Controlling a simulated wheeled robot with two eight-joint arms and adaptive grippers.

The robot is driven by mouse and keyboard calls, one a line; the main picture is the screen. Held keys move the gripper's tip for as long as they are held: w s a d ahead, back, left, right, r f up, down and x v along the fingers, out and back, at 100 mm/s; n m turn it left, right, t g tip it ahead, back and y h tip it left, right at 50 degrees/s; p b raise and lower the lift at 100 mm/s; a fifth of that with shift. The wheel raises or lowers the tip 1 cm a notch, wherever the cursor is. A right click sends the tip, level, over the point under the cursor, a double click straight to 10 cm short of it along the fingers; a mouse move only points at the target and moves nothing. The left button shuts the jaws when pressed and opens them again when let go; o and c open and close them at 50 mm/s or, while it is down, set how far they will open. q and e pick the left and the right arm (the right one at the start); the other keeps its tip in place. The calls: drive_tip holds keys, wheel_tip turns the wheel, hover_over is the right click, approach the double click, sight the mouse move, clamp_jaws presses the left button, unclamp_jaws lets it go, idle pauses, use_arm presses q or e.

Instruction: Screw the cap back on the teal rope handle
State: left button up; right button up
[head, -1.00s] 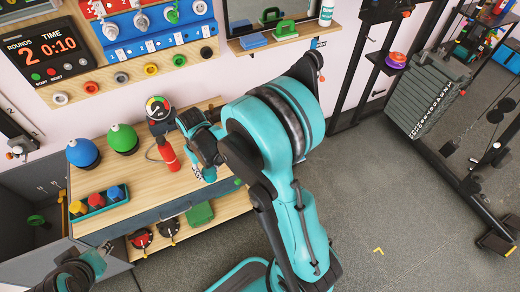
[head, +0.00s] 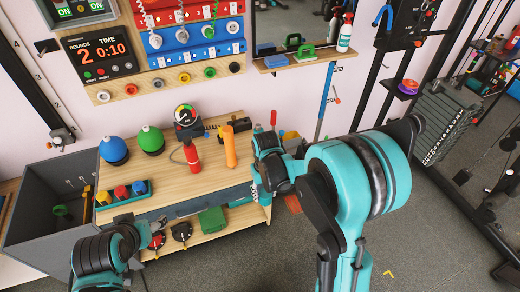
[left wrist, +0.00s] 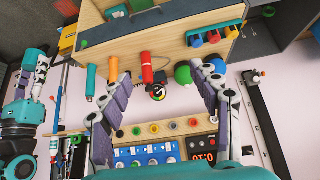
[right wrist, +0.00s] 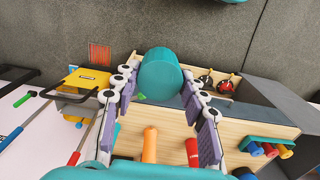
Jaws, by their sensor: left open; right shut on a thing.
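The teal rope handle (left wrist: 91,81) stands on the wooden bench beside an orange handle (left wrist: 114,69) in the left wrist view. My right gripper hides it in the head view. My right gripper (right wrist: 162,98) is shut on a teal cylinder (right wrist: 161,75), seemingly the cap, whose near end fills the gap between the fingers. In the head view my right gripper (head: 268,172) is over the bench's right part, right of the orange handle (head: 229,146). My left gripper (left wrist: 168,92) is open and empty, its fingers spread wide. Its arm shows at lower left in the head view.
A red handle (head: 192,158) and a dial gauge (head: 186,117) stand left of the orange handle. Blue (head: 113,150) and green (head: 151,140) balls and a teal tray (head: 122,199) of coloured pieces are farther left. A yellow box (right wrist: 82,83) is beside the bench.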

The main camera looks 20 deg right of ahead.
use_arm(q)
drive_tip(key=w+d+f+m+t+h+b, duration=0.1)
drive_tip(key=w+d+f, duration=0.1)
drive_tip(key=w+d, duration=0.55)
drive_tip(key=w+d+f+m+t+h+b, duration=0.1)
drive_tip(key=w+d, duration=0.3)
drive_tip(key=w, duration=0.6)
drive_tip(key=w+d+f+m+t+h+b, duration=0.1)
drive_tip(key=w+d+f, duration=0.1)
drive_tip(key=w+d, duration=0.5)
drive_tip(key=w+d+f+m+t+h+b, duration=0.1)
drive_tip(key=w+d+f+h, duration=0.1)
drive_tip(key=w+d+f, duration=0.3)
drive_tip(key=w+d+f+m+t+h+b, duration=0.1)
drive_tip(key=w+d+f, duration=0.4)
drive_tip(key=d+f, duration=0.8)
wheel_tip(320, 180, down, 5)
drive_tip(key=shift+d+f+m+h+b, duration=0.2)
drive_tip(key=shift+d+m+h+b, duration=0.2)
drive_tip(key=shift+h+b, duration=0.35)
use_arm(e)
drive_tip(key=w+d+f+n, duration=0.5)
drive_tip(key=d+f+n, duration=0.1)
drive_tip(key=n, duration=0.3)
drive_tip(key=shift+w+d+f, duration=0.15)
drive_tip(key=shift+d+f, duration=0.25)
drive_tip(key=shift+f, duration=0.05)
